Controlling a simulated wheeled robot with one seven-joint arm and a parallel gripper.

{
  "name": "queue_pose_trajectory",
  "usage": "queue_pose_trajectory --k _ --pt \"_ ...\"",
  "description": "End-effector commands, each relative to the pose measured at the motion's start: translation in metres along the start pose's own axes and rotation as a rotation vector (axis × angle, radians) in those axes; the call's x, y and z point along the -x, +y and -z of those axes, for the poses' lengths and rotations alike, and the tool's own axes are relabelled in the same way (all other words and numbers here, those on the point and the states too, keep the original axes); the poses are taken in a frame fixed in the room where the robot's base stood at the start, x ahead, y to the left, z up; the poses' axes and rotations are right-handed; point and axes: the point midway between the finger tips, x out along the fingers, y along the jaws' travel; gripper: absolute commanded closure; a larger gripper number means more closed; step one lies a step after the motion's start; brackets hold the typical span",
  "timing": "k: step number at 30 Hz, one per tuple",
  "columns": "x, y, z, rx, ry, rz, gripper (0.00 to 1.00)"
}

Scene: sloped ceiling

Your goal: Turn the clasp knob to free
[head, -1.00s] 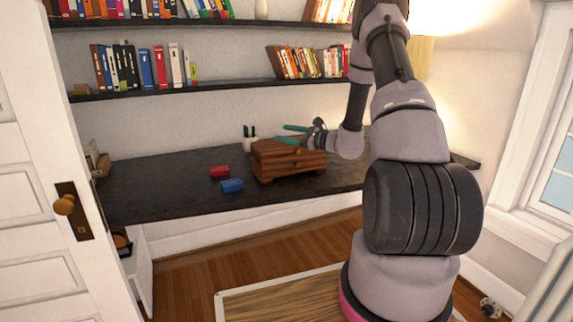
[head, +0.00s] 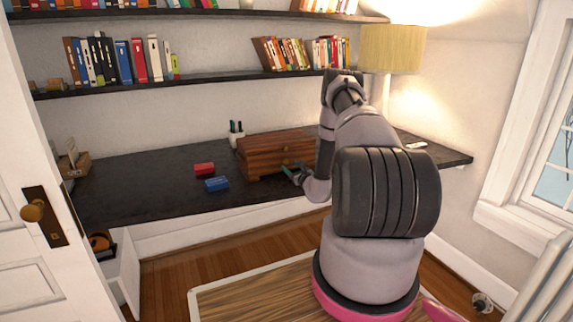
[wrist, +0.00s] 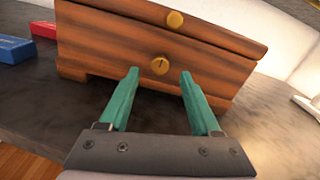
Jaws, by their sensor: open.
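A wooden chest (head: 262,155) stands on the dark desk, and its front fills the upper wrist view (wrist: 100,45). Two round brass knobs show there. The upper knob (wrist: 175,19) is on the lid's edge. The lower knob (wrist: 159,65) is on the front panel and has a dark line on its face, close to upright. My gripper (wrist: 160,72) has green fingers, open and apart, with the lower knob beyond and between the tips in the picture. I see no contact with it. In the head view my gripper (head: 292,175) is in front of the chest, partly hidden by my arm.
A red block (head: 204,169) and a blue block (head: 216,184) lie on the desk (head: 130,185) left of the chest. A pen cup (head: 236,138) stands behind it. A lamp (head: 392,50) is at the right. Bookshelves hang above. The left desk is mostly clear.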

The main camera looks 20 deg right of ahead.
Motion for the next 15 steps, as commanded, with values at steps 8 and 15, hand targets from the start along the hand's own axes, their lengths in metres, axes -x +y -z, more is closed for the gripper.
queue_pose_trajectory --k 8,15 --pt "-0.039 0.001 -0.001 0.0 -0.002 -0.001 0.36" --pt "-0.045 0.001 -0.001 -0.001 -0.001 -0.001 0.36"
